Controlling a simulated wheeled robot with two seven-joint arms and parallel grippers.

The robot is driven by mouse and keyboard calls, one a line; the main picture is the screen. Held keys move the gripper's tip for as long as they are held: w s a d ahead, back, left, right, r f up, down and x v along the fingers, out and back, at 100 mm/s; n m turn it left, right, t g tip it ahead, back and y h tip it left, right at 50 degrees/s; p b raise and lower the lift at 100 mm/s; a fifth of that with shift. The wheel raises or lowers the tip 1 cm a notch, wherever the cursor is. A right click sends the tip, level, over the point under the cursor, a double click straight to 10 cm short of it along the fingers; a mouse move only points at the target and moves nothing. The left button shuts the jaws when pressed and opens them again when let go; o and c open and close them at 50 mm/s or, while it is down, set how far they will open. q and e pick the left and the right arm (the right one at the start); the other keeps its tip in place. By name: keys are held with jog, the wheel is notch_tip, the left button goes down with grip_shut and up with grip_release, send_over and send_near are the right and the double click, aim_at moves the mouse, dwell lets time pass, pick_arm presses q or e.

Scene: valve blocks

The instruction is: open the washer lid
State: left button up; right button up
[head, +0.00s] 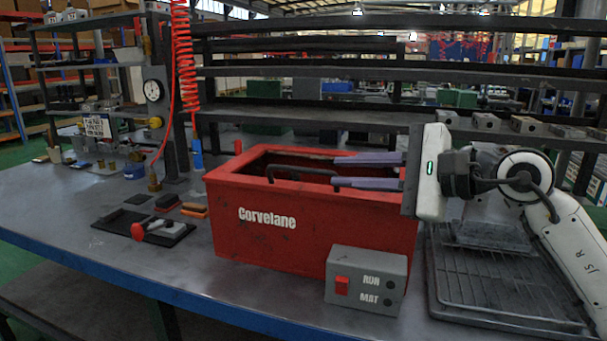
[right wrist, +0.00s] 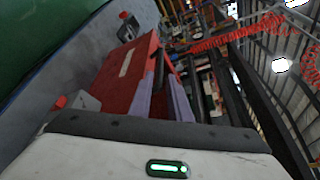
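The red washer (head: 310,235), marked Corvelane, stands on the bench in the middle of the head view. It also shows in the right wrist view (right wrist: 122,80). A dark bar handle (head: 300,169) runs across its top inside the red rim. No raised lid shows, and the top surface is partly hidden by my gripper. My right gripper (head: 333,171) reaches in from the right over the washer's top. Its two purple-grey fingers are apart, with tips close to the right end of the handle. Contact cannot be told. My left gripper is not in view.
A grey switch box (head: 366,280) with a red switch stands at the washer's front right. A wire rack on a dark tray (head: 437,312) lies to the right. A black tray (head: 112,222) with a red-knobbed valve lies left. A red coiled hose (head: 186,60) hangs behind.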

aim_at(310, 171)
jog(key=x, duration=1)
jog(key=shift+p, duration=0.3)
jog(key=shift+c, duration=0.3)
grip_shut()
